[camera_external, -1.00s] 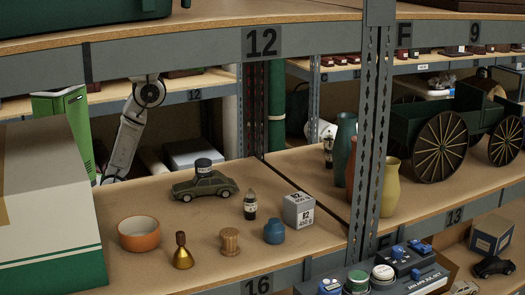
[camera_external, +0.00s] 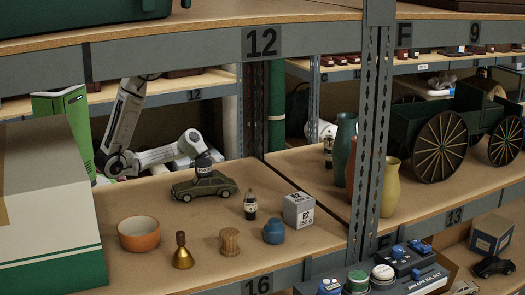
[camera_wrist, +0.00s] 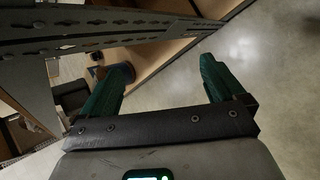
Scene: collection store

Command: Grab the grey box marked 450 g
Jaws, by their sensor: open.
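The grey box (camera_external: 298,210) stands on the shelf board right of the middle in the external view, with dark print on its faces; the lower line looks like 450 g. It is upright and clear of the things around it. My gripper (camera_wrist: 160,85) is open and empty in the wrist view, its two green fingers spread apart. In the external view my arm is behind the shelf on the left, far from the box, and its end is partly hidden behind the toy car. I cannot make out the box in the wrist view.
A blue jar (camera_external: 274,231) and a dark bottle (camera_external: 250,205) stand close to the box. A green toy car (camera_external: 205,186), orange bowl (camera_external: 139,234), brass bell (camera_external: 182,252) and wooden pot (camera_external: 229,242) share the shelf. A perforated post (camera_external: 371,140) rises right of the box.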

